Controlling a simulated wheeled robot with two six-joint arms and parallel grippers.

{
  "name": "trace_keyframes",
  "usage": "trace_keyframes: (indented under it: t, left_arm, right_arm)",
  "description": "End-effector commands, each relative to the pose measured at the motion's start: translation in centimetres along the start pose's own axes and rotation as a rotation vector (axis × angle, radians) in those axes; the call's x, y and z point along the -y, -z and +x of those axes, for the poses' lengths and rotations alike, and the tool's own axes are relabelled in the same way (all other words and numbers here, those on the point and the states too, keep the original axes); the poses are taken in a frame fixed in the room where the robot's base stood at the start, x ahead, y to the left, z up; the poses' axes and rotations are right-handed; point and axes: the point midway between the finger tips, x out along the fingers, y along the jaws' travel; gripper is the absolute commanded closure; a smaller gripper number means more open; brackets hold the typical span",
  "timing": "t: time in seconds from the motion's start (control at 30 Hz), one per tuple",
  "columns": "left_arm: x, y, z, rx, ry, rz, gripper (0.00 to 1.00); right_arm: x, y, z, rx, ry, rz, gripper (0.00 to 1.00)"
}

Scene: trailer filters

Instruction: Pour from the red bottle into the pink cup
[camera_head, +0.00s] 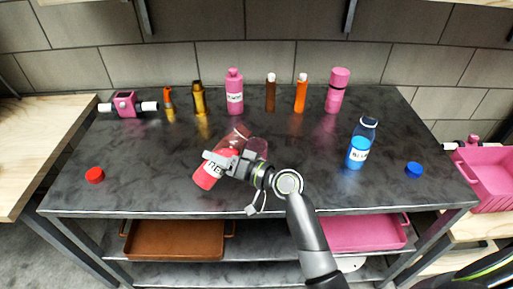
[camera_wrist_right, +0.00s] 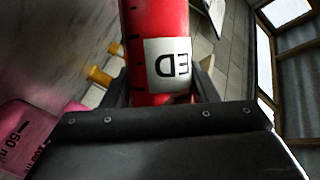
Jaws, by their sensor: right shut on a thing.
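The red bottle (camera_head: 207,177) with a white label is tilted above the table in the head view. Its clear upper part leans to the upper right. My right gripper (camera_head: 222,161) is shut around the bottle. In the right wrist view the bottle (camera_wrist_right: 155,25) fills the space between the fingers. I cannot tell whether any liquid is flowing. My left gripper is out of view.
A blue bottle (camera_head: 359,146) and a blue cap (camera_head: 414,169) stand at the right, a red cap (camera_head: 95,175) at the left. Several bottles, including a pink one (camera_head: 234,92), line the back with a pink device (camera_head: 125,104).

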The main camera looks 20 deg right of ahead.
Motion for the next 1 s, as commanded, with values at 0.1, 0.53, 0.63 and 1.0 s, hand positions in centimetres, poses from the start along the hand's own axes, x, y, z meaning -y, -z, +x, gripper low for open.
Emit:
trace_keyframes:
  t: [0.1, 0.53, 0.63, 1.0]
  left_arm:
    - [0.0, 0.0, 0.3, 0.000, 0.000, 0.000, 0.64]
    - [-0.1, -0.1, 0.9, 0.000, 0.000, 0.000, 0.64]
    - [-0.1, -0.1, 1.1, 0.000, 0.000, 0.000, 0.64]
    - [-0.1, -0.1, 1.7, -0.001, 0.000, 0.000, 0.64]
  right_arm:
    - [-0.1, -0.1, 0.1, -0.003, 0.003, 0.006, 0.78]
    - [-0.5, -0.7, 0.1, -0.010, 0.012, 0.029, 0.78]
    - [-0.6, -0.8, 0.2, -0.011, 0.015, 0.035, 0.78]
    - [-1.0, -1.2, 0.2, -0.017, 0.023, 0.055, 0.78]
